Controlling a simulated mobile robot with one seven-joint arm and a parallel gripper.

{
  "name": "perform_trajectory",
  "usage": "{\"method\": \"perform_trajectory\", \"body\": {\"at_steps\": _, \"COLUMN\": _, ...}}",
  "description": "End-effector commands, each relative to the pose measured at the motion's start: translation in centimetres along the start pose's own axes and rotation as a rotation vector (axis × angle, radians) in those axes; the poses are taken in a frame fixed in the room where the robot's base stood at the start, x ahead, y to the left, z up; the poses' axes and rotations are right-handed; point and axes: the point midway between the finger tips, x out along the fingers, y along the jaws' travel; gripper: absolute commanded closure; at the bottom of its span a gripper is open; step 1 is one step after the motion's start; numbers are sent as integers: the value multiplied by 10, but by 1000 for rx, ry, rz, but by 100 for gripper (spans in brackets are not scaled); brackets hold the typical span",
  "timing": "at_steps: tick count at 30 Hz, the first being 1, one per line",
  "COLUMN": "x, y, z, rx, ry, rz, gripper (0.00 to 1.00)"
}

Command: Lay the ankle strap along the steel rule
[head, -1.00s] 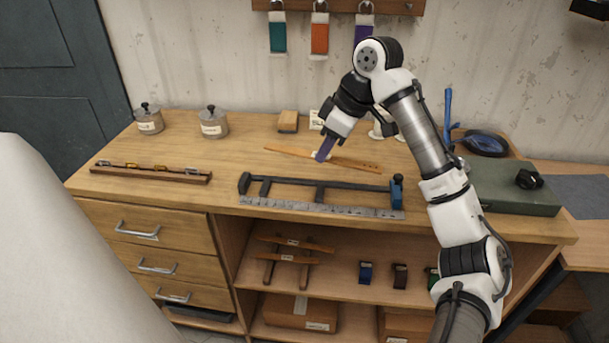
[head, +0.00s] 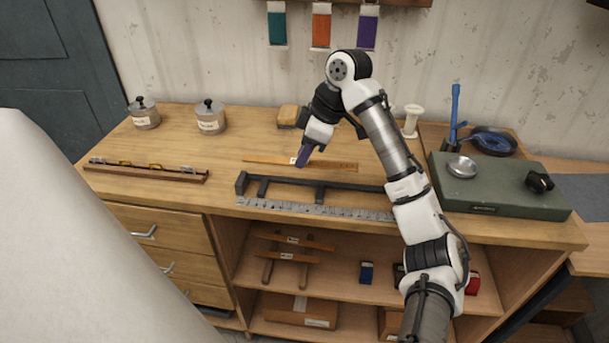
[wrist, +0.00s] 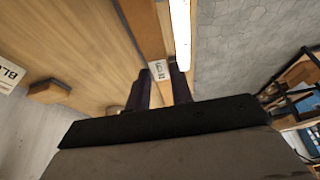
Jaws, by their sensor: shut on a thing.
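The ankle strap is a long, thin orange-brown strip (head: 335,166) with a small white label near its middle. It runs left to right behind the dark frame. My gripper (head: 302,160), with purple fingers, is shut on the strap near the label. In the wrist view the fingers (wrist: 160,88) stand either side of the strap (wrist: 148,35) at its label. The gap between strap and bench is hard to judge. The steel rule (head: 300,207) lies along the bench's front edge, in front of the dark frame (head: 285,182). My arm hides the right end of both.
A narrow wooden rack (head: 150,173) lies at the left, with two lidded tins (head: 210,118) behind. A green case (head: 500,190) with a metal dish (head: 461,167) is at the right. A wooden block (head: 289,116) and white spool (head: 412,120) stand at the back.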

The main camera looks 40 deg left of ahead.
Motion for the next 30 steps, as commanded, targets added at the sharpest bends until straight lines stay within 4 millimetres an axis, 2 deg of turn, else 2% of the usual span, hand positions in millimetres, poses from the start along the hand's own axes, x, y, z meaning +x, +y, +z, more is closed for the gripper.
{"method": "perform_trajectory", "body": {"at_steps": 3, "x": 17, "y": 0, "z": 8, "rx": 2, "ry": 0, "rz": 0, "gripper": 99}}
{"method": "perform_trajectory", "body": {"at_steps": 11, "x": 35, "y": 0, "z": 15, "rx": 2, "ry": 0, "rz": 0, "gripper": 99}}
{"method": "perform_trajectory", "body": {"at_steps": 17, "x": 62, "y": 0, "z": 26, "rx": 2, "ry": -1, "rz": -1, "gripper": 99}}
{"method": "perform_trajectory", "body": {"at_steps": 30, "x": 70, "y": 0, "z": 29, "rx": 1, "ry": 0, "rz": 1, "gripper": 99}}
